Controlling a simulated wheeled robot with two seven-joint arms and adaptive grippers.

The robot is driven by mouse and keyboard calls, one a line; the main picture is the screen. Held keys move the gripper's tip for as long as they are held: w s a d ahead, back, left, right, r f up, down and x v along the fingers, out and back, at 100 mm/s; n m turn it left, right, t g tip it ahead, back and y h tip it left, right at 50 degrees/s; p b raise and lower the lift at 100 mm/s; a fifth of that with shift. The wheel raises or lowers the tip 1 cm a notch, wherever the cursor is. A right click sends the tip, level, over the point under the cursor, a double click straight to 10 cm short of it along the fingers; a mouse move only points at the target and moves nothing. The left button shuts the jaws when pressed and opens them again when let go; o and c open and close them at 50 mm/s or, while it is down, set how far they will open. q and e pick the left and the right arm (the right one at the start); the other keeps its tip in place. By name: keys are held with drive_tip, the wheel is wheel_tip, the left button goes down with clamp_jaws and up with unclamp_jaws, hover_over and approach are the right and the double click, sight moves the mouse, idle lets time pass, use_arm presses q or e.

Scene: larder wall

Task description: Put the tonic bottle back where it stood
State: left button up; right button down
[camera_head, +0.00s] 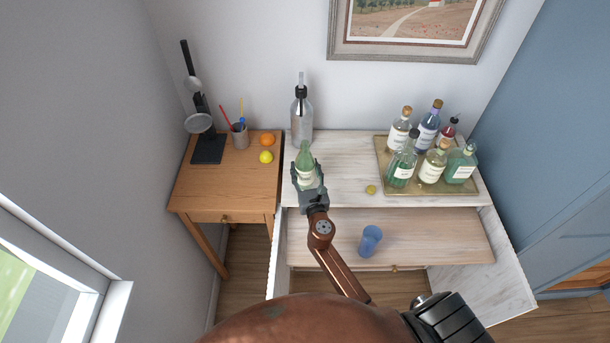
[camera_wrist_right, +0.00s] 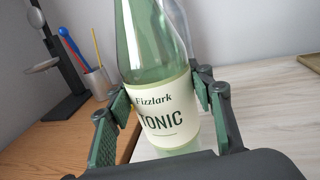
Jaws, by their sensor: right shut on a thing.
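The tonic bottle is green glass with a cream label reading "Fizzlark TONIC". It is upright at the left end of the whitewashed cabinet top in the head view (camera_head: 306,160), and fills the middle of the right wrist view (camera_wrist_right: 165,110). My right gripper (camera_head: 308,182) is shut on it, with one finger on each side of the label in the right wrist view (camera_wrist_right: 165,98). I cannot tell whether its base touches the cabinet top. My left gripper is not in view.
A brass tray (camera_head: 384,178) with several bottles stands on the cabinet's right half. The wooden side table (camera_head: 190,190) is at left.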

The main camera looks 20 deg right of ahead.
sight(305, 173)
drive_tip(key=shift+w+f+b, duration=0.1)
drive_tip(key=shift+f+b, duration=0.75)
drive_tip(key=shift+f, duration=0.75)
drive_tip(key=shift+f, duration=0.15)
drive_tip(key=c, duration=0.9)
unclamp_jaws()
drive_tip(key=shift+f, duration=0.1)
drive_tip(key=shift+c, duration=0.2)
drive_tip(key=shift+r, duration=0.25)
drive_tip(key=v, duration=1.2)
drive_tip(key=shift+b, duration=0.3)
drive_tip(key=shift+d+f, duration=0.1)
